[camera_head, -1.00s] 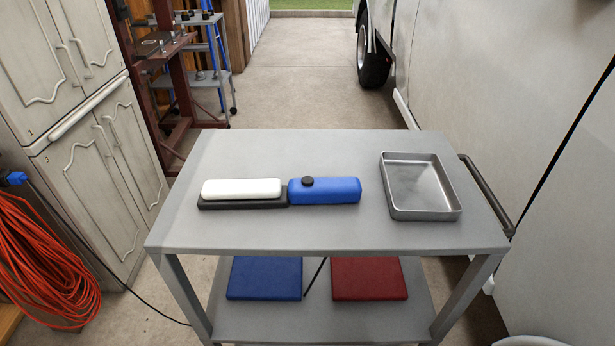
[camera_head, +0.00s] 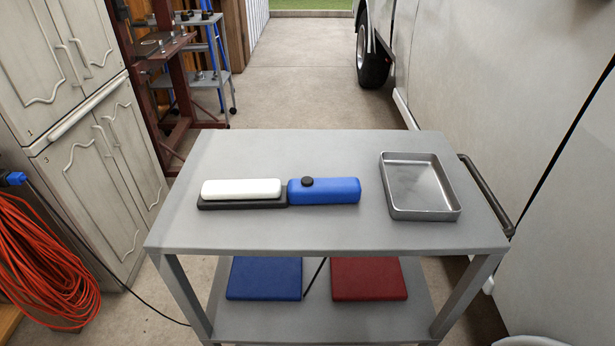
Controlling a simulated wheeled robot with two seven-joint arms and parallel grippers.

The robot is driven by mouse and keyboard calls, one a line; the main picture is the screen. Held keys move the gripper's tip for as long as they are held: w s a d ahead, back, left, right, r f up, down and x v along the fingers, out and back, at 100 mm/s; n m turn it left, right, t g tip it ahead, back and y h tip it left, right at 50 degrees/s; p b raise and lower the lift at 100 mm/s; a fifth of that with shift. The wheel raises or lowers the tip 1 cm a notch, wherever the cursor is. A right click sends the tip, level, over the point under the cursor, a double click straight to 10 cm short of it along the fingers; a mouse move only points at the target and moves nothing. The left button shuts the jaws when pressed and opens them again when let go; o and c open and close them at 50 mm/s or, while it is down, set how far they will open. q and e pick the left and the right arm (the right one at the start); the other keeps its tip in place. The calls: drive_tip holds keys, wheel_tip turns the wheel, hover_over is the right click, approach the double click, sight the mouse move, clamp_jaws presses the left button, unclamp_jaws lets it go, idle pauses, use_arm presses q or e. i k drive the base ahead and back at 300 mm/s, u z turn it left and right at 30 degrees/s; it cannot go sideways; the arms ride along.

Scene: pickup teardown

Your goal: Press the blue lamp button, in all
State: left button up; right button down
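The lamp lies on its side on the grey cart top, left of centre. It has a blue body (camera_head: 335,192) on the right and a white part (camera_head: 240,188) over a dark base (camera_head: 243,203) on the left. A round black button (camera_head: 307,182) sits on top of the blue body, near its left end. The white part looks plain white; I cannot tell whether it is lit. Neither of my grippers shows in the head view, and nothing touches the lamp.
A metal tray (camera_head: 452,213), empty, stands on the right of the cart top (camera_head: 300,237). The rest of the top is clear. A blue item (camera_head: 264,278) and a red item (camera_head: 368,279) lie on the lower shelf. Cabinets (camera_head: 110,160) stand left, a white vehicle (camera_head: 500,110) right.

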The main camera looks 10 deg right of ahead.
sight(306, 181)
drive_tip(key=z, duration=2.6)
drive_tip(key=k, duration=1.45)
drive_tip(key=u, duration=1.75)
drive_tip(key=i, duration=0.5)
drive_tip(key=z, duration=0.05)
